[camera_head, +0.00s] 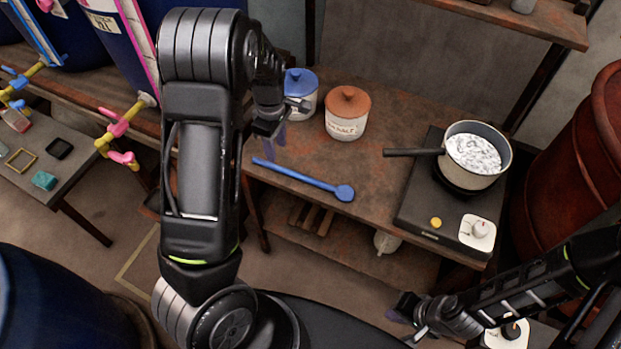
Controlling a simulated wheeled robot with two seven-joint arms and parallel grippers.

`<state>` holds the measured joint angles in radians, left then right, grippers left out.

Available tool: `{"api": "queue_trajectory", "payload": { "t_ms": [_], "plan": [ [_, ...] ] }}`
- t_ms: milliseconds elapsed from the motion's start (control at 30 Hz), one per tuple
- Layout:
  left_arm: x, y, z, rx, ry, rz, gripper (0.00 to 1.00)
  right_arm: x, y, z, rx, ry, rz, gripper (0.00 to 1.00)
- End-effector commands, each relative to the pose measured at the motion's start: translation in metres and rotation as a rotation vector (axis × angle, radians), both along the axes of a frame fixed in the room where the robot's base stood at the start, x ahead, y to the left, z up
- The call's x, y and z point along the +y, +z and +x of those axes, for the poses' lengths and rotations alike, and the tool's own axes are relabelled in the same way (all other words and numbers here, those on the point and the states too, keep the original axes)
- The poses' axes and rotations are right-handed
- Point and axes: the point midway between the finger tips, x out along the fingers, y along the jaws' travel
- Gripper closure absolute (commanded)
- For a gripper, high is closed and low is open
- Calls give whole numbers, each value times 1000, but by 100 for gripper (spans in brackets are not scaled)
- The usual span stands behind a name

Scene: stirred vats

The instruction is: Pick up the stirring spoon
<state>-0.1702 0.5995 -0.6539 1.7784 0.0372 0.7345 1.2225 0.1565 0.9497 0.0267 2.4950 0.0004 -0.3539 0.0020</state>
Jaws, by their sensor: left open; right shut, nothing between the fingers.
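The stirring spoon (303,178) is blue with a long straight handle and a round bowl end. It lies flat on the brown wooden table (375,110), its bowl pointing right and its handle end near the left edge. My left gripper (269,137) hangs above the table's left part, just behind the spoon's handle end in the picture. Its jaws are open with nothing seen in them. My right gripper (402,312) is low at the bottom right, in front of the table, shut and well apart from the spoon.
A blue-lidded jar (300,84) and an orange-lidded jar (347,112) stand behind the spoon. A pot (475,155) of white contents sits on a black hotplate (421,205) at right, its handle pointing left. Blue vats with taps stand at left, a rusty drum (575,150) at right.

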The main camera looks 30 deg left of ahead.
Motion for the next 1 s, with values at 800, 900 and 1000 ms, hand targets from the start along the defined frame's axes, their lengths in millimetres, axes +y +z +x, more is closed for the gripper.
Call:
{"api": "queue_trajectory", "payload": {
  "t_ms": [800, 900, 1000],
  "plan": [
    [-4, -57, -5, 5, 1, 0, 58, -1, 10, -1, 3, -1, -3, 100],
    [-4, -69, -4, 2, -1, 1, 58, -1, 10, -1, 4, -2, -3, 100],
    [-4, -74, -3, 0, -1, 1, 58, -1, 10, -1, 4, -2, -3, 100]
  ]
}}
